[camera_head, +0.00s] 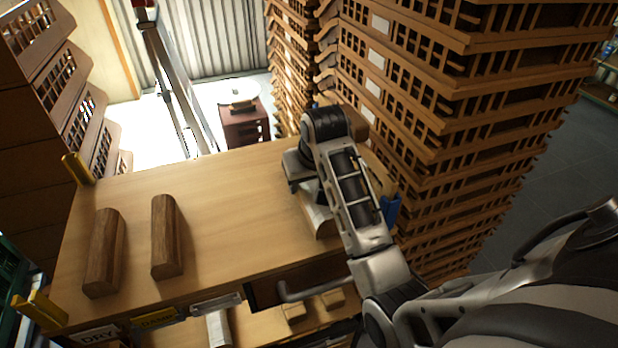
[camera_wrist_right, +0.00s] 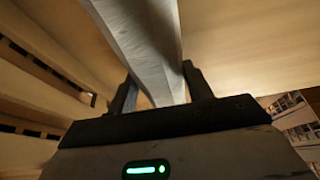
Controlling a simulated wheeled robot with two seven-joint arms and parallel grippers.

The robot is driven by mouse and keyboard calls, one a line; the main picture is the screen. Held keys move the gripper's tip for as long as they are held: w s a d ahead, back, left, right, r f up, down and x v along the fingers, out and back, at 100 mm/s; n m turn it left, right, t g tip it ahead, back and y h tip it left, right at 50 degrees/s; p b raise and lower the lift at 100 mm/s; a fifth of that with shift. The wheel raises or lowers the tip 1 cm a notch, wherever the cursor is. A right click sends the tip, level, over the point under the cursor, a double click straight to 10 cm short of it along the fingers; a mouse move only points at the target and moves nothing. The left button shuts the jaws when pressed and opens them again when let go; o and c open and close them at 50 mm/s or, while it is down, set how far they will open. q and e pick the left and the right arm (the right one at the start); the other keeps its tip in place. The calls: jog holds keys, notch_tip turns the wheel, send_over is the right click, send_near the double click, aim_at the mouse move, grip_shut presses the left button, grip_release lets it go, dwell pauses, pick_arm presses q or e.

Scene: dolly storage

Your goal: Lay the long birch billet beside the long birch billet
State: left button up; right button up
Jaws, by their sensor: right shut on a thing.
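My right gripper (camera_head: 300,172) is over the right part of the wooden table top, and my arm partly hides it. It is shut on a long pale billet (camera_head: 319,216), whose near end shows below the gripper. In the right wrist view the pale billet (camera_wrist_right: 142,45) runs between the two fingers (camera_wrist_right: 158,85). I cannot tell whether it touches the table. Another pale long piece (camera_head: 218,328) lies on the lower shelf, partly cut off by the frame. Two brown billets, one at the left (camera_head: 104,253) and one beside it (camera_head: 167,237), lie apart on the table top. My left gripper is not in view.
The table top (camera_head: 235,190) is bare between the brown billets and my right gripper. Tall stacks of brown crates (camera_head: 420,90) stand close behind and right. Short pale blocks (camera_head: 293,311) lie on the lower shelf. Yellow posts (camera_head: 76,168) mark the left corners.

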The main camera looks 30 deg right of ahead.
dwell(0.3)
jog(key=shift+f, duration=0.4)
jog(key=o, duration=1.4)
jog(key=shift+o, duration=0.2)
jog(key=shift+p+v, duration=1)
jog(key=shift+v, duration=0.5)
